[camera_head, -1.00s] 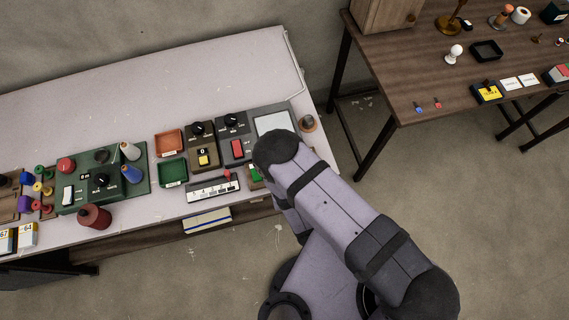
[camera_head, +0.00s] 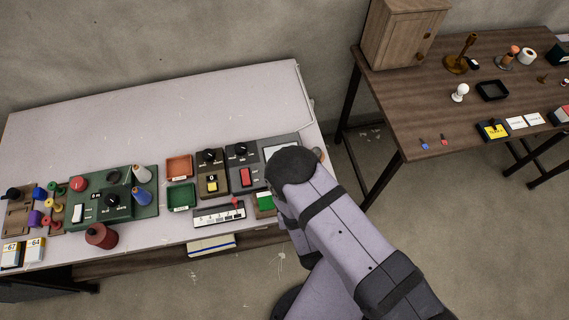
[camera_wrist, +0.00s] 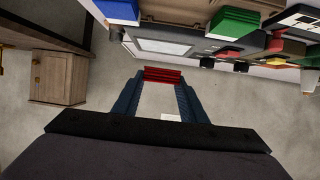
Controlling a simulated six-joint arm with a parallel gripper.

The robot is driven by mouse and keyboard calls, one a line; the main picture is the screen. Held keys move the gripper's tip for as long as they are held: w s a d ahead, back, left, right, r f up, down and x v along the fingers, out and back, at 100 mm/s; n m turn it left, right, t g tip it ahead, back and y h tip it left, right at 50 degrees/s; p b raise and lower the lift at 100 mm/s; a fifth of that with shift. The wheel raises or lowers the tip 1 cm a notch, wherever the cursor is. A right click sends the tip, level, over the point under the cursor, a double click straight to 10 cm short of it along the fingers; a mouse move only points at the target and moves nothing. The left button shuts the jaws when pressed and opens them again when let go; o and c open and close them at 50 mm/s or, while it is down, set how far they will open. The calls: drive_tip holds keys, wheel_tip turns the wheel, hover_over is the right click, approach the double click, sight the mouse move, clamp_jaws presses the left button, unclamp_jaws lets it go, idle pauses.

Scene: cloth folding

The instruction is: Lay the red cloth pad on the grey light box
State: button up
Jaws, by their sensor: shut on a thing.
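The red cloth pad (camera_wrist: 163,75) is between the tips of my gripper (camera_wrist: 163,79) in the wrist view, and the two blue fingers are shut on it. It looks like a stack of red folds, held off the surface. The grey light box (camera_head: 294,139) is at the right end of the pale bench in the head view, its bright panel partly covered by my arm. In the wrist view the light box (camera_wrist: 166,46) is just beyond the pad, with a visible gap in the picture. My gripper and the pad are hidden behind my arm in the head view.
A control box with a red switch (camera_head: 246,177) stands left of the light box. A green pad (camera_head: 265,200) lies in front of it. Green (camera_head: 181,197) and orange (camera_head: 179,167) trays are further left. The bench's back strip is bare. A brown table (camera_head: 420,125) stands apart at right.

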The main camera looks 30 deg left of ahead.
drive_tip(key=w+a+r+m+t+b, duration=0.1)
drive_tip(key=w+a+r+b, duration=0.8)
drive_tip(key=w+r+b, duration=0.4)
drive_tip(key=s+f+n+g, duration=0.1)
drive_tip(key=s+f, duration=0.3)
drive_tip(key=f, duration=0.5)
drive_tip(key=shift+f+b, duration=0.2)
drive_tip(key=shift+b, duration=0.25)
drive_tip(key=shift+w+f+p, duration=0.1)
drive_tip(key=shift+f+p, duration=0.35)
drive_tip(key=shift+f, duration=2.45)
drive_tip(key=shift+f+p, duration=0.4)
drive_tip(key=shift+f, duration=1.7)
